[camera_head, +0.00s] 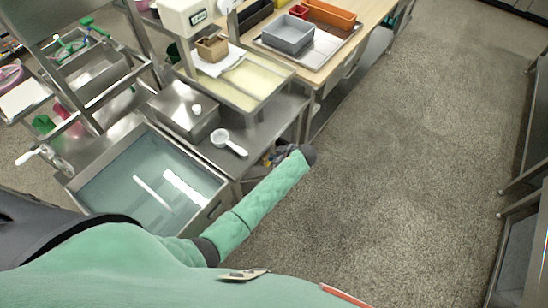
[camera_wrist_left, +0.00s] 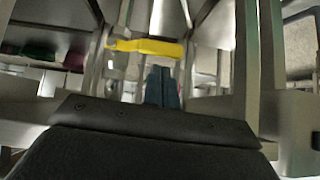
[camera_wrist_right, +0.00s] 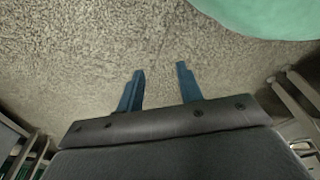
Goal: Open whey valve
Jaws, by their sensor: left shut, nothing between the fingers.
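A yellow lever handle (camera_wrist_left: 150,47), which looks like the whey valve's handle, lies across a metal pipe in the left wrist view. My left gripper (camera_wrist_left: 163,72) is shut and empty, with its blue fingertips close to the handle's near side. I cannot tell whether they touch it. In the head view my green left arm reaches past the front corner of the steel vat (camera_head: 150,180), and its hand is mostly hidden below the table's edge. My right gripper (camera_wrist_right: 158,68) is open and empty above the floor, with its two blue fingers apart.
Steel frame legs (camera_wrist_left: 247,60) stand close on the right in the left wrist view. A steel side table (camera_head: 255,140) holds a white scoop (camera_head: 228,142) and a steel box (camera_head: 183,110). The speckled floor (camera_head: 410,150) to the right is clear.

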